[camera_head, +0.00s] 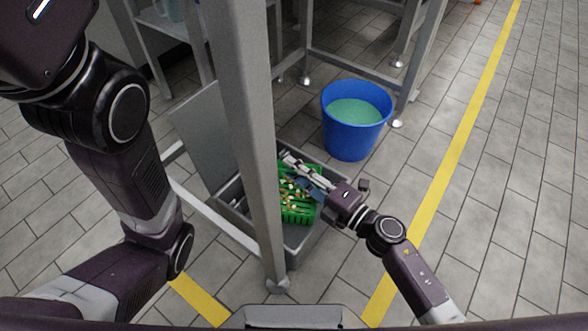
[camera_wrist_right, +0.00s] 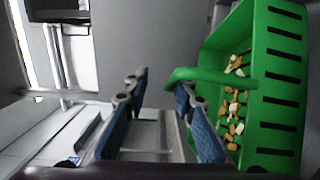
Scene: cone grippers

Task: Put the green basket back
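The green basket (camera_head: 298,214) holds several small orange and whitish pieces and sits inside a grey crate (camera_head: 296,240) on the floor, partly hidden behind a metal table leg. My right gripper (camera_head: 300,174) reaches over the basket from the right. In the right wrist view the basket (camera_wrist_right: 278,95) fills the right side, and its green handle (camera_wrist_right: 212,75) reaches to the tip of the right-hand finger. The blue-padded fingers of my right gripper (camera_wrist_right: 160,84) stand apart, with no grip on the handle visible. My left arm shows at the left, but its gripper is out of view.
A blue bucket (camera_head: 349,140) with greenish content stands behind the crate. A grey metal table leg (camera_head: 249,120) rises in front of the crate, and a low bar (camera_head: 215,220) joins it. Tiled floor with a yellow line (camera_head: 455,150) is clear at the right.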

